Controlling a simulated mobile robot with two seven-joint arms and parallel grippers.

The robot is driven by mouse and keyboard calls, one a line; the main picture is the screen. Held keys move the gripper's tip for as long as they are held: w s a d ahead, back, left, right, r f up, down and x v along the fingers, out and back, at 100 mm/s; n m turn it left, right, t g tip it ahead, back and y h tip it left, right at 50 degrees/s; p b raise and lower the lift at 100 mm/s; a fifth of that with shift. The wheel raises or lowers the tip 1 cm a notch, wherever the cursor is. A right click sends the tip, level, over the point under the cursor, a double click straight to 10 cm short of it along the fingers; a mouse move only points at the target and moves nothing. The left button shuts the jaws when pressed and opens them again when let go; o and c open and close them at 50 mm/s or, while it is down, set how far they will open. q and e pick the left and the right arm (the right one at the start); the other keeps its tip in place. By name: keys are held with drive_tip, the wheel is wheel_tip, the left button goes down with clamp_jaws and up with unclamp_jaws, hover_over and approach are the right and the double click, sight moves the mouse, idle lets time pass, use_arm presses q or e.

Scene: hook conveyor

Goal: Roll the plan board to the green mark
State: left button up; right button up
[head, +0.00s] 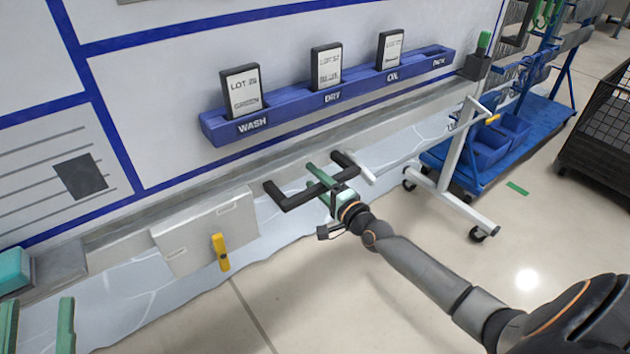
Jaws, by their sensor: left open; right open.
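The plan board (170,85) is a large white panel with blue lines, filling the upper left of the head view. It stands on a pale frame with casters (480,234) at its right end. A black U-shaped handle (290,199) juts out from its lower edge. My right gripper (325,182) is open, its green fingers at the handle's bar; whether they touch it I cannot tell. My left gripper (38,325) shows only as two green fingers, apart, at the bottom left corner. The green mark (517,188) is a small strip on the floor, right of the board's caster.
A blue rail (290,110) on the board holds three lot cards. A yellow lever (220,252) hangs on a grey box below the board. A blue cart (530,120) stands behind the board's right end, with a black mesh cage (600,120) farther right. Floor around the mark looks clear.

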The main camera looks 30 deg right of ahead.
clamp_jaws()
idle(0.4)
idle(1.0)
